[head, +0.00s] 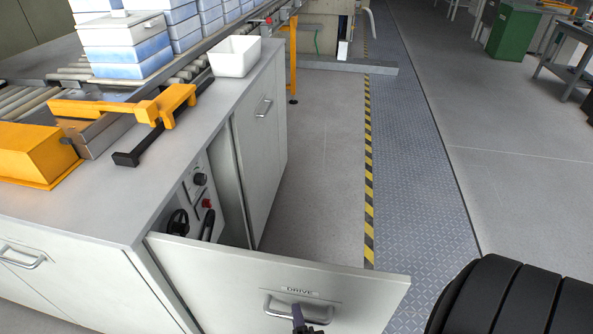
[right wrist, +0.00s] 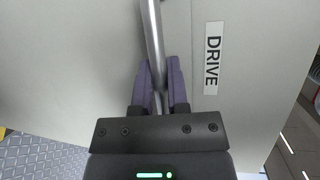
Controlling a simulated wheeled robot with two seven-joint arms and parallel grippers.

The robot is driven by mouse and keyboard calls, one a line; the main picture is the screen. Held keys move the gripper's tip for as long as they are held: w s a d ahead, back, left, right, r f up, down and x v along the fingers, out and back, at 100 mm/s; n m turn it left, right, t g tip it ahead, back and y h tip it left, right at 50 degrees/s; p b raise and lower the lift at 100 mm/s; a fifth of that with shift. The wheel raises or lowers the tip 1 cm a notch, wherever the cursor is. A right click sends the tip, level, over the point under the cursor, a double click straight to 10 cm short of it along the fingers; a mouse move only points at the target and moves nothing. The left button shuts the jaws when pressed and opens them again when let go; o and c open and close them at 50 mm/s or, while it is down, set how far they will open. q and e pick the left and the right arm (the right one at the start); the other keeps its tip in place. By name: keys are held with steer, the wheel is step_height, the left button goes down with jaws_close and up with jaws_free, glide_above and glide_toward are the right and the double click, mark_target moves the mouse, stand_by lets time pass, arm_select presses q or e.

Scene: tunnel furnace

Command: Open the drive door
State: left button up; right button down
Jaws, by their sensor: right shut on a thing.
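The drive door (head: 235,267) is a light grey panel with a DRIVE label (head: 300,291). It stands swung out from the cabinet (head: 140,195), with the compartment behind it exposed. Inside are a black handwheel (head: 178,223), a black knob (head: 200,179) and a red switch (head: 207,203). My right gripper (head: 300,318) is at the door's metal bar handle. In the right wrist view its purple fingers (right wrist: 158,85) are shut on the handle (right wrist: 153,35), beside the DRIVE label (right wrist: 213,58). My left gripper is not in view.
A white bin (head: 235,56) and an orange bracket (head: 165,105) are on the cabinet top. Stacked white and blue boxes (head: 125,45) stand on the roller conveyor. Another cabinet door (head: 257,130) is beyond the opening. The floor (head: 315,170) right of the cabinet is clear.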

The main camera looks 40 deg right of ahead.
steer(key=shift+s+a+m+g+h, duration=0.3)
steer(key=shift+a+h, duration=0.1)
steer(key=shift+a, duration=0.25)
steer(key=c, duration=0.6)
jaws_free()
